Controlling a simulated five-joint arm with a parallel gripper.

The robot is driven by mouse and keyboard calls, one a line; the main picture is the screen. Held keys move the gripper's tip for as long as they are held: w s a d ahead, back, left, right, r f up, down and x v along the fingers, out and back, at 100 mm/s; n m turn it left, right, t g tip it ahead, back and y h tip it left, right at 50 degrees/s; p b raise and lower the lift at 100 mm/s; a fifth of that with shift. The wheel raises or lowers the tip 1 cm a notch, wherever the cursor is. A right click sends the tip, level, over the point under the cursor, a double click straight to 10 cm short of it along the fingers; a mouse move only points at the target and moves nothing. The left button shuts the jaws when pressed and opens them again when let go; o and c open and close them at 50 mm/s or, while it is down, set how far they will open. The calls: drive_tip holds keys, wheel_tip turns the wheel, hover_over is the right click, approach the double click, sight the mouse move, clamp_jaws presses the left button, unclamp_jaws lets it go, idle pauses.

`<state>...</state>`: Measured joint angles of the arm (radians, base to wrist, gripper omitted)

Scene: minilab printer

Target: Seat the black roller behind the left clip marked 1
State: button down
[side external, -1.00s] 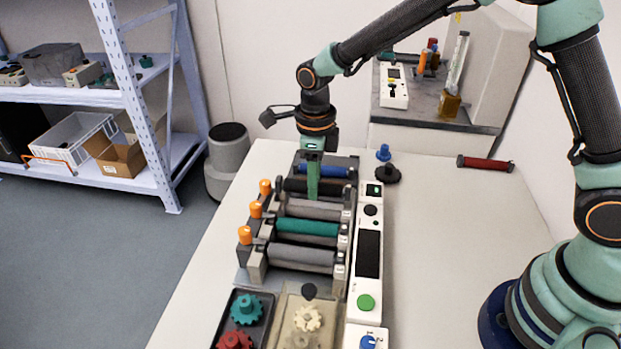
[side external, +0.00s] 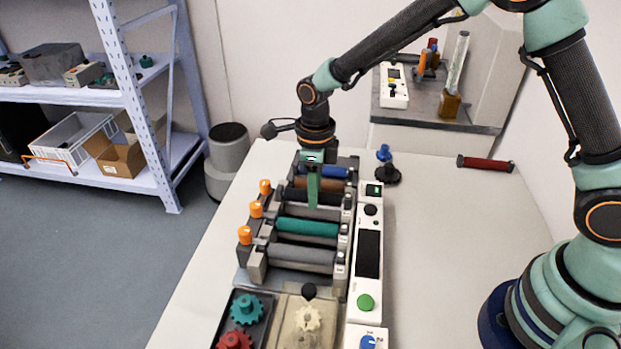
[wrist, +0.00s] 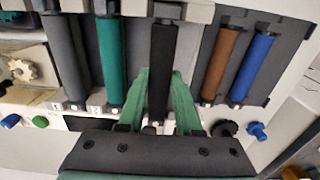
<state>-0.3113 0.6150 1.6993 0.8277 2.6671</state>
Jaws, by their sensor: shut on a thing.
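My gripper (side external: 313,197) is shut on the black roller (side external: 328,197), near its middle. In the wrist view the black roller (wrist: 162,50) runs between the two green fingers of my gripper (wrist: 160,82). The roller lies crosswise over the farthest of three roller places, roughly parallel to the others. Left clips with orange knobs stand along the left side: far (side external: 265,187), middle (side external: 256,209) and near (side external: 245,234). Their numbers are not legible. I cannot tell whether the black roller touches its supports.
The teal roller (side external: 308,227) and grey roller (side external: 302,254) sit in the nearer places. Brown (side external: 338,185) and blue (side external: 325,172) rollers lie in the dark rack behind. A white control panel (side external: 369,290) borders the right side. A red roller (side external: 485,163) lies apart; table around it is clear.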

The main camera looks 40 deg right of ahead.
drive_tip(key=shift+f, duration=0.1)
drive_tip(key=shift+f, duration=0.7)
drive_tip(key=c, duration=0.5)
unclamp_jaws()
drive_tip(key=shift+r, duration=4.5)
